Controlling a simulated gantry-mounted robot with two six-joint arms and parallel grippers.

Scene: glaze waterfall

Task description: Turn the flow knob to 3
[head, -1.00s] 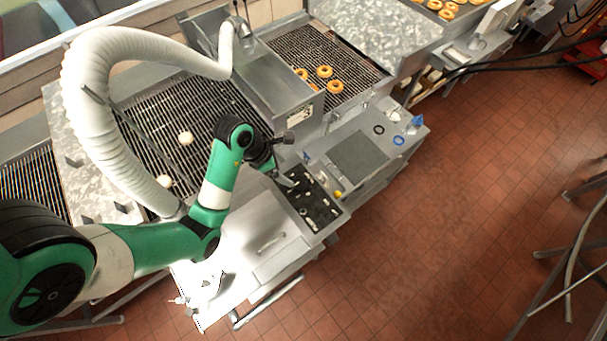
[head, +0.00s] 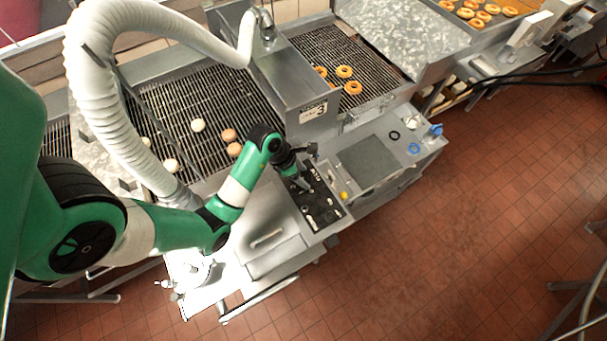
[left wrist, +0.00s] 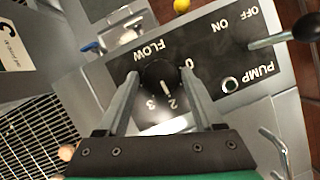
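The flow knob (left wrist: 160,76) is a round black dial on the black control panel (left wrist: 240,60), which also shows in the head view (head: 318,207). In the left wrist view the word FLOW and the digits 0, 2 and 3 appear upside down around the knob. Its white pointer mark is toward the 2. My left gripper (left wrist: 161,73) has its two fingers on either side of the knob, very close to its edges; I cannot tell whether they press on it. In the head view the left gripper (head: 301,182) is low over the panel. My right gripper is out of view.
A pump lever with a black ball (left wrist: 306,28) stands beside the knob. A sign (head: 314,111) with a 3 is on the metal housing. A yellow knob (left wrist: 181,5) is past the panel. Red tiled floor is at right.

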